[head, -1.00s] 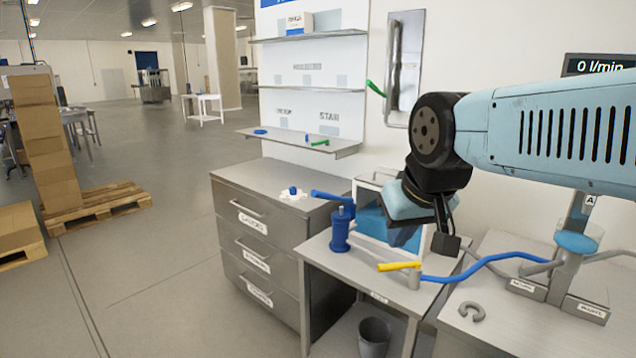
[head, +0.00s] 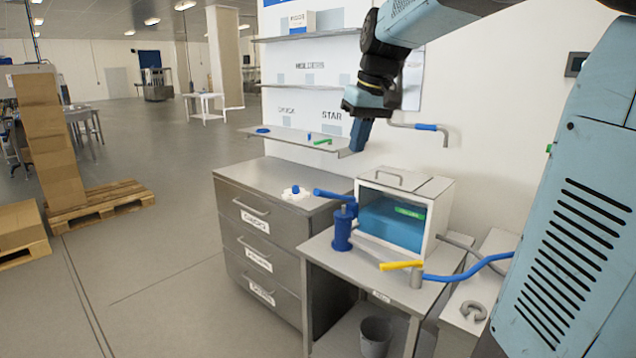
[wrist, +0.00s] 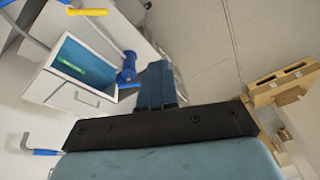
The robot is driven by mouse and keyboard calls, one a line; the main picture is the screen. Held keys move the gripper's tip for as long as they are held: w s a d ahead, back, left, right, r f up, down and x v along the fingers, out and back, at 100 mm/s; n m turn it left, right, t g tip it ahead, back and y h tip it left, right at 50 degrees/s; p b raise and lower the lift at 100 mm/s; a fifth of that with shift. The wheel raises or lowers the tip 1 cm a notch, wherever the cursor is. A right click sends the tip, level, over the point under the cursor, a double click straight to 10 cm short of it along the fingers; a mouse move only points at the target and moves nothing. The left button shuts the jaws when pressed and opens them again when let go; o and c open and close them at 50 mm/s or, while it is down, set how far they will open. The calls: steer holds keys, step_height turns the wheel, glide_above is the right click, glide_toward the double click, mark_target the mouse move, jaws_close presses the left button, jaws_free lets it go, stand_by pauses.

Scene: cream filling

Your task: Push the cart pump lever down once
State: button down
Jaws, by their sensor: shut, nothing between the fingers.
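The blue pump (head: 342,228) stands upright on the left part of the small steel cart (head: 372,293). Its lever (head: 331,195) is a blue handle sticking out from the pump's top to the left, close to level. The pump also shows in the wrist view (wrist: 128,66), just left of the fingers. My gripper (head: 357,139) is above the pump, well clear of it, pointing down, its blue fingers together with nothing between them. The fingers also show in the wrist view (wrist: 154,84). They touch nothing.
A white box with blue contents (head: 400,218) stands behind the pump. A yellow-handled valve (head: 400,265) and blue hose (head: 470,272) are at the cart's front right. A drawer cabinet (head: 262,240) stands left. A blue-gripped wall lever (head: 430,127) and shelf (head: 300,140) are behind.

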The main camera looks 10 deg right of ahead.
steer(key=w+d+n+g+y, duration=0.2)
steer(key=w+d, duration=0.1)
steer(key=w, duration=1.4)
steer(key=n+g+y, duration=0.2)
glide_above(326, 191)
steer(key=w+d, duration=0.2)
steer(key=d, duration=0.5)
step_height(326, 191, down, 7)
steer(key=shift+s+a+f, duration=0.2)
steer(key=shift+a, duration=0.05)
steer(key=x, duration=1.4)
steer(key=shift+w+d+f, duration=0.1)
steer(key=shift+w+d, duration=0.05)
steer(key=shift+w, duration=0.05)
steer(key=shift+d, duration=0.1)
